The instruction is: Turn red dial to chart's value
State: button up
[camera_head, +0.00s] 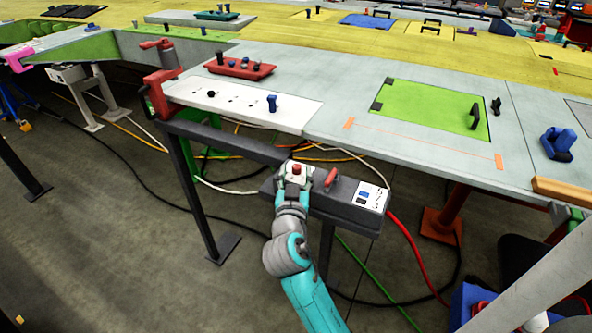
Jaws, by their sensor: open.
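A dark grey control panel (342,212) sits below the front edge of the wing jig. A small red handle-shaped piece (331,179), which looks like the red dial, stands on its top; its setting is too small to read. A white chart card (370,196) with blue and dark patches lies at the panel's right end; its value cannot be read. A pale box with a round red knob (296,169) is at the panel's left end. My gripper (292,186) is open at that left end, left of the red handle; its fingers are hard to make out, and contact cannot be told.
The wing's grey edge (420,150) overhangs behind the panel. A red clamp (160,85) stands at the left corner, with a dark support leg (195,195) below. Cables (405,250) hang and run across the floor. Open floor (120,260) lies at left.

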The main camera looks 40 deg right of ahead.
jog(key=v, duration=1)
jog(key=s+a+f+n+t+y, duration=0.1)
jog(key=s+a+f+n+y, duration=0.35)
jog(key=s+f, duration=0.2)
jog(key=s+a+f+n+t+y, duration=0.1)
jog(key=s+a+f+n+y, duration=0.35)
jog(key=f, duration=0.35)
jog(key=s+a+r+y, duration=0.1)
jog(key=s+a+y, duration=0.1)
jog(key=s, duration=0.8)
jog(key=s+a+r+y, duration=0.1)
jog(key=s+a+y, duration=0.1)
jog(key=s, duration=0.8)
jog(key=shift+s+a+n+t, duration=0.15)
jog(key=shift+a+n+t, duration=0.2)
jog(key=shift+a, duration=0.35)
